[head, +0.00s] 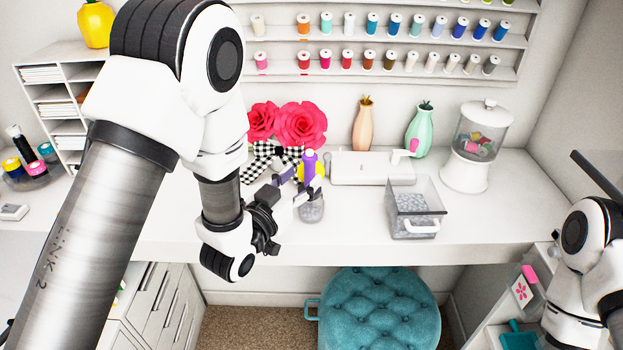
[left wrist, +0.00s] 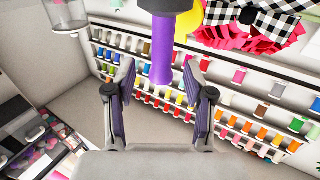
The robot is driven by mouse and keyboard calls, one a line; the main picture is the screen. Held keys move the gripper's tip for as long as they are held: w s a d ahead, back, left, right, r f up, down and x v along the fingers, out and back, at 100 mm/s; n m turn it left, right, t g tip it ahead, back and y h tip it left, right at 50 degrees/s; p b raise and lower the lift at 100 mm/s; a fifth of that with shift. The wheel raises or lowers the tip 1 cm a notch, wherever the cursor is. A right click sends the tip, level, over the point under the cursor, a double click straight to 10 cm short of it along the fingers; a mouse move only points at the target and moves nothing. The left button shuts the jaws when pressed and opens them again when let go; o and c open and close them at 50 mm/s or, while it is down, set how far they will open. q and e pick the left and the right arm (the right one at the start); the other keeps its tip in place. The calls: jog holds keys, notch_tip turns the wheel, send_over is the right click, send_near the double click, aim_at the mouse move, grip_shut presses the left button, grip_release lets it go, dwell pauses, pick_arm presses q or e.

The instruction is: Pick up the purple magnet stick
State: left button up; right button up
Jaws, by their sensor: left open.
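The purple magnet stick (head: 309,166) stands upright above the white counter, just beyond my left gripper (head: 297,182) in the head view. In the left wrist view the purple stick (left wrist: 162,52) reaches in from the top between the two fingers of my left gripper (left wrist: 164,72). The fingers are apart, one on each side of it, with a visible gap on both sides. What holds the far end of the stick is a dark piece at the top edge. My right gripper is not in view; only parts of my right arm show at the right.
A small jar (head: 312,210) stands beside the left gripper. A black-and-white checked bow (head: 262,165) and red paper flowers (head: 288,123) lie behind. A clear box (head: 417,207), a white machine (head: 372,168) and a lidded dispenser (head: 470,178) stand to the right. A teal stool (head: 380,310) sits below.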

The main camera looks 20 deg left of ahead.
aim_at(307, 171)
pick_arm(q)
jog(key=p+x, duration=0.1)
jog(key=x, duration=0.4)
jog(key=shift+a+f, duration=0.1)
jog(key=shift+f, duration=0.05)
jog(key=shift+s, duration=0.2)
jog(key=c, duration=0.3)
jog(key=shift+a, duration=0.1)
grip_shut()
